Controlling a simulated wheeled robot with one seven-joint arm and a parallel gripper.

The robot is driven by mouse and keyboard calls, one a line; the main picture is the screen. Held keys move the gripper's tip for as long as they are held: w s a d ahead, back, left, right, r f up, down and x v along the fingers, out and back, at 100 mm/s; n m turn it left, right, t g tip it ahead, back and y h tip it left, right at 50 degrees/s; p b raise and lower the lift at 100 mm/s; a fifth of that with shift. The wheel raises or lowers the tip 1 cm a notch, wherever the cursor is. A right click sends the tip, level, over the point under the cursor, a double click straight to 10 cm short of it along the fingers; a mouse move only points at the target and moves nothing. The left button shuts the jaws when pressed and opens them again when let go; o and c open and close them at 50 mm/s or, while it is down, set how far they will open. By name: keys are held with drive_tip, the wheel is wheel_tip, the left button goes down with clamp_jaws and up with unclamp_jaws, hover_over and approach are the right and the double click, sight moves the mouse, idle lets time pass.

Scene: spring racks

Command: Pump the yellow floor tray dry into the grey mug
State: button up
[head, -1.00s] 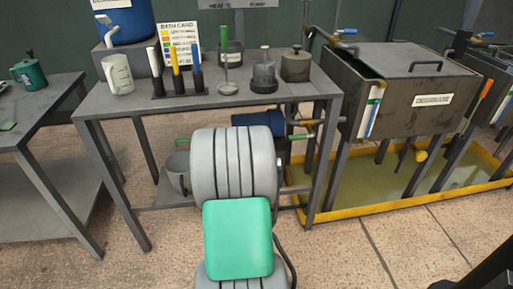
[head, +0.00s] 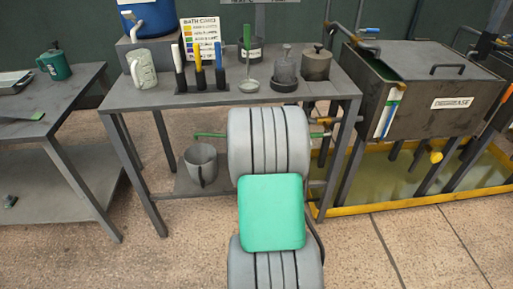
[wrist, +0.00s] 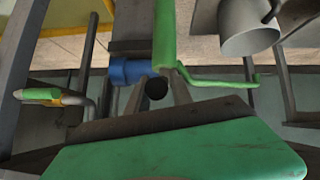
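The yellow floor tray (head: 385,205) lies on the floor at the right in the head view, with murky greenish liquid in it. The grey mug (head: 201,167) stands on the bench's lower shelf; its rim shows in the wrist view (wrist: 250,42). A blue pump body (wrist: 130,71) with a green lever or pipe (wrist: 215,82) shows in the wrist view. The green part also shows left of my arm in the head view (head: 210,134). My gripper (wrist: 157,80) appears open, its two grey fingers apart near a dark round end. Contact is unclear. My arm hides it in the head view.
The bench top (head: 215,98) bears a pale jug (head: 142,68), coloured handles, a ladle and dark pots. A dark tank (head: 440,105) stands above the tray. Bench legs flank the lower shelf. Floor at the front is clear.

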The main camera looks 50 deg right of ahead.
drive_tip(key=shift+o, duration=1.2)
drive_tip(key=p+v, duration=0.1)
drive_tip(key=v, duration=0.6)
drive_tip(key=shift+r, duration=0.15)
drive_tip(key=shift+s+a+r, duration=0.1)
drive_tip(key=shift+s+a, duration=0.15)
drive_tip(key=shift+r, duration=0.1)
